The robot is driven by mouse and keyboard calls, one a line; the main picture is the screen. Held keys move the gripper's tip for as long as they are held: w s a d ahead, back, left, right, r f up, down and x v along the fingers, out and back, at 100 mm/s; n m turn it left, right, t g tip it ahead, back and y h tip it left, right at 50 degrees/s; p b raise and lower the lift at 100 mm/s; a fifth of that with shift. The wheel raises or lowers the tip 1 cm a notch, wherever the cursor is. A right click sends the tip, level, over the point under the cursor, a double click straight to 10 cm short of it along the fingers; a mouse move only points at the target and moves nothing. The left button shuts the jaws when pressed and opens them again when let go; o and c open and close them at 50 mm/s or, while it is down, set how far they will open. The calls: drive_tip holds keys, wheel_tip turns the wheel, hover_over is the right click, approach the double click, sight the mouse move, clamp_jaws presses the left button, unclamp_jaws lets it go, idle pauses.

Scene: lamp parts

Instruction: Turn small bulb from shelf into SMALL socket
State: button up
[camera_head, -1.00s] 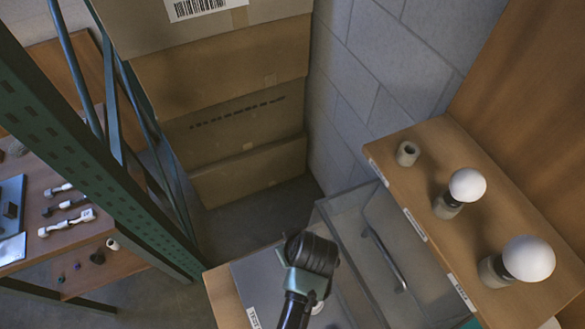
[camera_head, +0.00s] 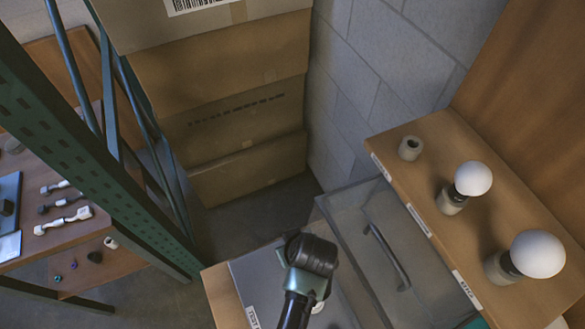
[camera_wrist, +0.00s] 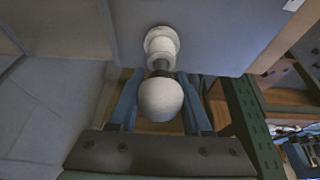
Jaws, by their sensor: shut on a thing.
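In the wrist view my gripper (camera_wrist: 160,77) has its two blue fingers on either side of a white round bulb (camera_wrist: 160,99). It is shut on this bulb. The bulb's dark neck points at a pale round socket (camera_wrist: 161,43) on a grey panel (camera_wrist: 205,35). The neck meets or overlaps the socket's edge; how deep it sits cannot be told. In the head view my wrist hides the fingers, and only a small pale bit shows beside it over the grey board.
On the wooden shelf (camera_head: 440,200) at right stand an empty holder (camera_head: 410,148), a white bulb (camera_head: 473,179) and a larger white bulb (camera_head: 538,253), both in holders. A drawer with a handle (camera_head: 387,256) lies below. Boxes (camera_head: 245,120) and a green rack post (camera_head: 90,150) stand left.

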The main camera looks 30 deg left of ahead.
drive_tip(key=shift+f, duration=0.65)
idle(1.4)
drive_tip(key=o, duration=0.5)
drive_tip(key=shift+c, duration=0.2)
drive_tip(key=c, duration=0.5)
drive_tip(key=shift+o, duration=0.2)
drive_tip(key=shift+s+f, duration=0.15)
drive_tip(key=shift+f, duration=0.05)
